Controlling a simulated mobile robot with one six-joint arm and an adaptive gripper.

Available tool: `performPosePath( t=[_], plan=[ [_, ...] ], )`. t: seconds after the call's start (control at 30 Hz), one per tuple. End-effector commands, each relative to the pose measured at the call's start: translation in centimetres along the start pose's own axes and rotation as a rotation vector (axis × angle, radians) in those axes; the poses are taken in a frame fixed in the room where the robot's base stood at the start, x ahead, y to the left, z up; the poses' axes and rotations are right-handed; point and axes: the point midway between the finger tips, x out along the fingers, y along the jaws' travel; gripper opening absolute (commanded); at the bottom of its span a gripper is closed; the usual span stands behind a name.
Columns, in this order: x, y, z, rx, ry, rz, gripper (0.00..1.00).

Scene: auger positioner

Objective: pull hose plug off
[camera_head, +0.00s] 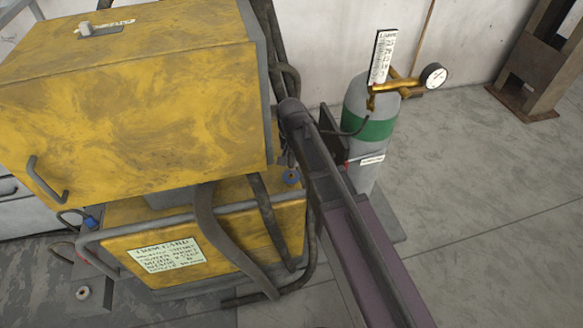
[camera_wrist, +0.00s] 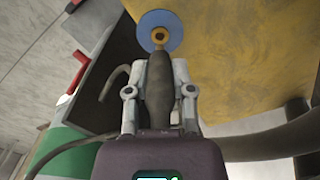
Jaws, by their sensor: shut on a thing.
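In the wrist view my gripper (camera_wrist: 160,82) is shut around a dark tapered piece, which looks like the hose plug (camera_wrist: 158,95). One grey finger lies along each side of it. The plug's narrow end points at an orange ring at the centre of a blue disc (camera_wrist: 160,20) on the yellow machine. The end overlaps the ring in the picture; I cannot tell whether it is seated in it. I cannot make out my gripper's fingers in the head view.
The yellow machine (camera_head: 130,100) fills the left, with thick dark hoses (camera_head: 225,240) hanging down its front. A grey and green gas cylinder (camera_head: 374,130) with a gauge (camera_head: 433,76) stands close behind my arm.

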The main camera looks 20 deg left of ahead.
Motion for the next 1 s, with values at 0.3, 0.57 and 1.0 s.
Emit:
performPosePath(
  t=[0.3,0.57,1.0],
  plan=[
    [-1.1,0.0,0.0,0.0,0.0,0.0,0.0],
    [-1.4,0.0,0.0,0.0,0.0,0.0,0.0],
    [-1.3,0.0,-0.1,0.001,0.0,0.0,0.0]
  ],
)
